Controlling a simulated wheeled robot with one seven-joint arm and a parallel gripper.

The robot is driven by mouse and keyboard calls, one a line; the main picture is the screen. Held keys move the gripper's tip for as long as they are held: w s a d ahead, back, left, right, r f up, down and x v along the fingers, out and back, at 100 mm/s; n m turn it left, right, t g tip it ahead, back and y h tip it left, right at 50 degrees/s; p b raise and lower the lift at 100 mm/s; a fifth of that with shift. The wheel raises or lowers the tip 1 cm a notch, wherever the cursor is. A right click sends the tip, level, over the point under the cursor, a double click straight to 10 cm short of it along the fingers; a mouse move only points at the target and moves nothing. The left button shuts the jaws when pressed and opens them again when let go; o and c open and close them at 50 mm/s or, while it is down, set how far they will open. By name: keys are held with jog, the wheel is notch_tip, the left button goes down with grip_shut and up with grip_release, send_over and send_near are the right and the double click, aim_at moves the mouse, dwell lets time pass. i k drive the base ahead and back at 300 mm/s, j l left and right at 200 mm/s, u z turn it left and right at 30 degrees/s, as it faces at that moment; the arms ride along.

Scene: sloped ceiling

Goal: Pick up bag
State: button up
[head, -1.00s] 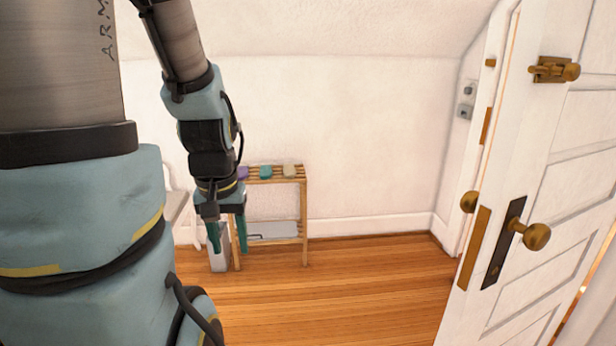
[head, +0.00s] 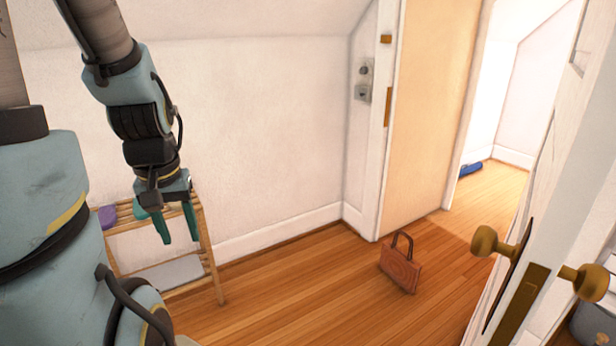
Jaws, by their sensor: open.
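A brown bag (head: 402,271) with a dark looped handle stands on the wooden floor in the head view, right of the middle, near the doorway. My gripper (head: 178,226) hangs at the left, pointing down, with its two teal fingers apart and nothing between them. It is well to the left of the bag and higher than the floor, in front of the wooden rack.
A slatted wooden rack (head: 205,246) with small items stands against the left wall. An open white door (head: 518,262) with brass knobs fills the right side. The doorway leads to another room with a blue item (head: 470,169) on its floor. Floor between rack and bag is clear.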

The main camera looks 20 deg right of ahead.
aim_at(400, 267)
jog(key=i+l+z, duration=0.25)
jog(key=i+z, duration=0.2)
jog(key=i, duration=0.15)
jog(key=i+z, duration=0.45)
jog(key=i+j+z, duration=0.25)
jog(key=i+z, duration=0.2)
jog(key=i, duration=0.25)
jog(key=i+j+z, duration=0.1)
jog(key=i+z, duration=0.15)
jog(key=i, duration=1.05)
